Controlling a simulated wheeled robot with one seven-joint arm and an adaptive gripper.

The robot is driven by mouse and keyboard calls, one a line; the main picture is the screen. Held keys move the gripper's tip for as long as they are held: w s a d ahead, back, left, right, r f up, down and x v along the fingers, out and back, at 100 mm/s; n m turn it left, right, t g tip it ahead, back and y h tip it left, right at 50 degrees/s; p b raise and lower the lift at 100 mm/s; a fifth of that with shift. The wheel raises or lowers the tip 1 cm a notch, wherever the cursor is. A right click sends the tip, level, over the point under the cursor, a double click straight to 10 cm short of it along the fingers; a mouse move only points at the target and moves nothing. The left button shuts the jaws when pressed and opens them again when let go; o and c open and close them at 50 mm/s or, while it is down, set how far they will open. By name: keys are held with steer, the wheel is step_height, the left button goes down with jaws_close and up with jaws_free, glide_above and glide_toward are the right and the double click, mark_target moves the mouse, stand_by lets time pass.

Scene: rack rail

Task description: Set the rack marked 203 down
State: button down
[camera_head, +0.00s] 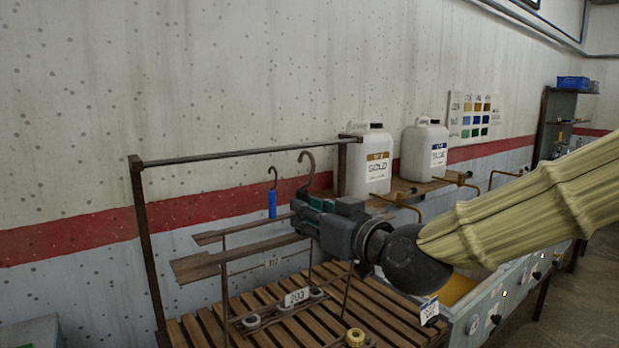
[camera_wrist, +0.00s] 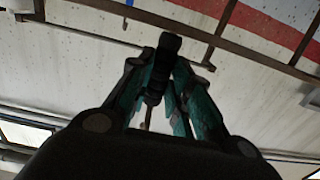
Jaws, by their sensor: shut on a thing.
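The rack marked 203 has a white tag (camera_head: 297,297) on its low bar, a flat brown upper bar (camera_head: 215,264), thin upright rods and a curved hook (camera_head: 307,168) on top. Round pale pieces sit along the low bar. My gripper (camera_head: 303,207) is shut on the rack near the base of the hook. In the wrist view, the green fingers (camera_wrist: 163,75) close on a dark upright part (camera_wrist: 168,45). The rack is over the slatted wooden bench (camera_head: 195,325). I cannot tell whether it touches the slats, or whether the hook touches the rail (camera_head: 240,154).
White jugs marked gold (camera_head: 366,170) and blue (camera_head: 424,155) stand on a shelf at the back. A yellow round piece (camera_head: 355,337) is at the front. A rail post (camera_head: 150,245) stands left.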

steer(key=w+p, duration=1)
steer(key=w, duration=0.7)
step_height(320, 180, down, 9)
steer(key=b, duration=0.3)
steer(key=shift+w+b, duration=0.25)
steer(key=shift+b, duration=0.05)
steer(key=shift+d+f+b, duration=0.1)
steer(key=shift+f+b, duration=0.2)
steer(key=shift+f, duration=0.05)
stand_by(0.4)
steer(key=c, duration=1.2)
jaws_free()
steer(key=shift+c, duration=0.2)
steer(key=o, duration=1.2)
steer(key=shift+o, duration=0.2)
steer(key=shift+s, duration=0.1)
